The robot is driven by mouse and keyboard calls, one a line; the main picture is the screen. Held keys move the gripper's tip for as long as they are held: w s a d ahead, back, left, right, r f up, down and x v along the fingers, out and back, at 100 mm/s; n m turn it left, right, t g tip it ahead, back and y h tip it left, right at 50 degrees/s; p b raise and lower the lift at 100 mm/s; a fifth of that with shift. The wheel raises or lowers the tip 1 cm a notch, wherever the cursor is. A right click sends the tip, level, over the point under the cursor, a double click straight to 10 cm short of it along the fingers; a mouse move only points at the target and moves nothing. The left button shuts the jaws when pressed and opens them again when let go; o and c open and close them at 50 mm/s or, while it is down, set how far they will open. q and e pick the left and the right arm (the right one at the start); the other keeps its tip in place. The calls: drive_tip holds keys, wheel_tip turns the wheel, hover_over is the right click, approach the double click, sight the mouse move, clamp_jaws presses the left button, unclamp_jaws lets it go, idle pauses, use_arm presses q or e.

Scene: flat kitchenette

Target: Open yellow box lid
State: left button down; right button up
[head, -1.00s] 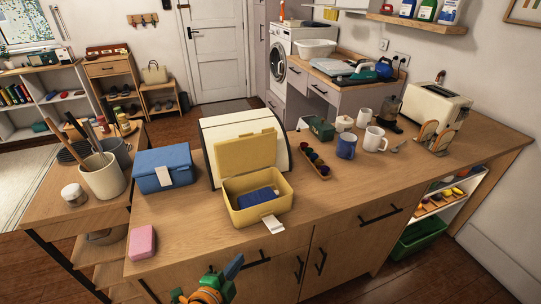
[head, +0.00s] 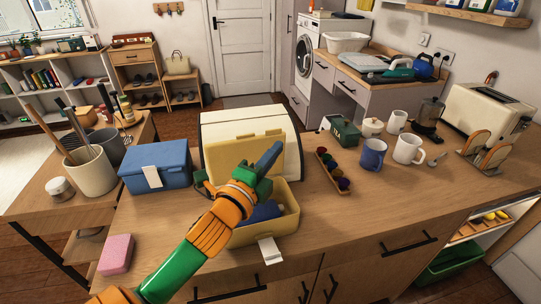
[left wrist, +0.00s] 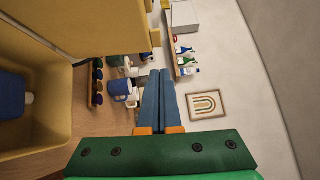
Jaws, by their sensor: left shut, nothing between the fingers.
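The yellow box (head: 286,226) stands on the wooden counter with its lid (head: 228,160) raised upright in front of the cream bread bin. A blue item (head: 262,212) lies inside, partly hidden by my arm. A white tag (head: 270,250) hangs at the front. My left gripper (head: 272,152) is shut and empty, above the box and in front of the lid's right part. Whether it touches the lid I cannot tell. In the left wrist view the blue fingers (left wrist: 160,78) are together, with the box (left wrist: 55,130) and lid (left wrist: 90,25) to their left.
A blue box (head: 156,168) and a pink sponge (head: 116,254) are left of the yellow box. The cream bread bin (head: 290,135) is close behind the lid. A tray of dark round items (head: 333,170), a blue mug (head: 373,154) and white mugs (head: 408,148) stand to the right.

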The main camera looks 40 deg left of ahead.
use_arm(q)
drive_tip(key=w+a+b, duration=0.2)
drive_tip(key=a, duration=0.1)
drive_tip(key=shift+w+a+r, duration=0.1)
drive_tip(key=shift+w+r, duration=0.1)
drive_tip(key=shift+w, duration=0.2)
use_arm(e)
wheel_tip(320, 180, down, 4)
drive_tip(key=shift+w+r, duration=0.1)
drive_tip(key=shift+r, duration=0.1)
